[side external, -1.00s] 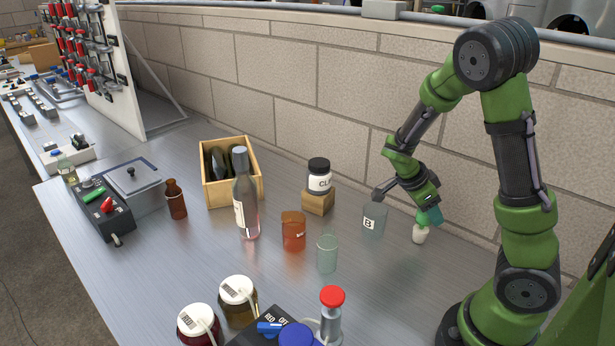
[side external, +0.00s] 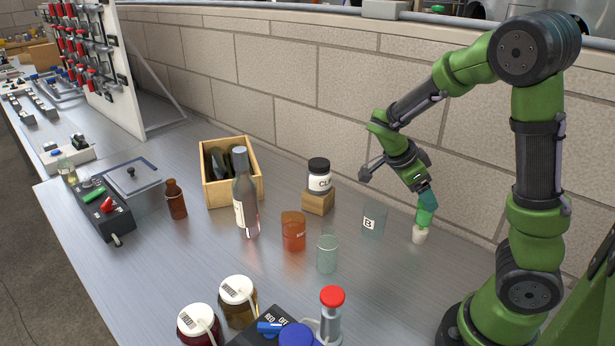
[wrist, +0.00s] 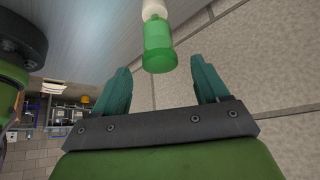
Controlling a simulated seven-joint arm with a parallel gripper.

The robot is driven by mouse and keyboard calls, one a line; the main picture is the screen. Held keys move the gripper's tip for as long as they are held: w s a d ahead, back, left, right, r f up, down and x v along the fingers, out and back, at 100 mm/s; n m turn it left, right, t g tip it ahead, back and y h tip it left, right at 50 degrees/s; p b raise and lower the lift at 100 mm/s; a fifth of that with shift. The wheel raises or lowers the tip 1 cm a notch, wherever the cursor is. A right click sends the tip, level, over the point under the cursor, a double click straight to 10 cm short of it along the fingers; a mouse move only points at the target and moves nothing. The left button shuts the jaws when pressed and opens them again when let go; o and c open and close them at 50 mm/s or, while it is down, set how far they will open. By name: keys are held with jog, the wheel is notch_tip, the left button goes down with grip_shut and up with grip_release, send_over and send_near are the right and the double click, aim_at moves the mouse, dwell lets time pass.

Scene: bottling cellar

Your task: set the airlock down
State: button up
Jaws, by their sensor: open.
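The airlock has a green upper part and a white lower part. In the side external view the airlock (side external: 423,219) stands on the metal bench at the right, with its white end down. My gripper (side external: 428,202) is just above it, tilted. In the wrist view my open gripper (wrist: 162,72) has its teal fingers spread wide apart. The airlock (wrist: 159,45) shows beyond and between the fingertips, with visible gaps on both sides.
A clear beaker marked B (side external: 373,219) stands left of the airlock. The brick wall runs close behind.

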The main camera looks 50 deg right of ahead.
jog(key=a+r+n+t+y, duration=0.3)
jog(key=a+r+n+t, duration=0.2)
jog(key=a+n, duration=0.5)
jog(key=s+a+r+n+t+y, duration=0.1)
jog(key=a+r+n+t+y, duration=0.3)
jog(key=a+n, duration=0.7)
jog(key=shift+r+t, duration=1.1)
jog(key=shift+r, duration=0.4)
jog(key=shift+a, duration=0.1)
